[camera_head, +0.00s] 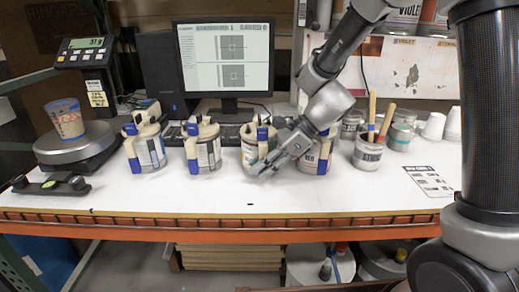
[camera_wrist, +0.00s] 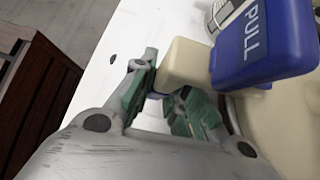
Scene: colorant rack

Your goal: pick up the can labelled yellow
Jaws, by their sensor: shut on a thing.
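Several cream-lidded colorant cans with blue tabs stand in a row on the white bench: a left can (camera_head: 149,150), a second can (camera_head: 204,152), a third can (camera_head: 249,152) and a right can (camera_head: 315,160) with a label seeming to read "RED". I cannot read the word yellow on any label. My gripper (camera_head: 268,168) is at the front of the third can and partly hides it. In the wrist view, my gripper (camera_wrist: 165,100) has its green-padded fingers shut on a cream handle part (camera_wrist: 185,65), beside a blue tab marked PULL (camera_wrist: 262,40). The can looks upright on the bench.
A scale (camera_head: 75,145) with a paper cup (camera_head: 66,118) is at the left. A monitor (camera_head: 225,58) and keyboard stand behind the cans. A pot with brushes (camera_head: 368,153) and white cups (camera_head: 434,126) are at the right. The bench's front strip is mostly clear.

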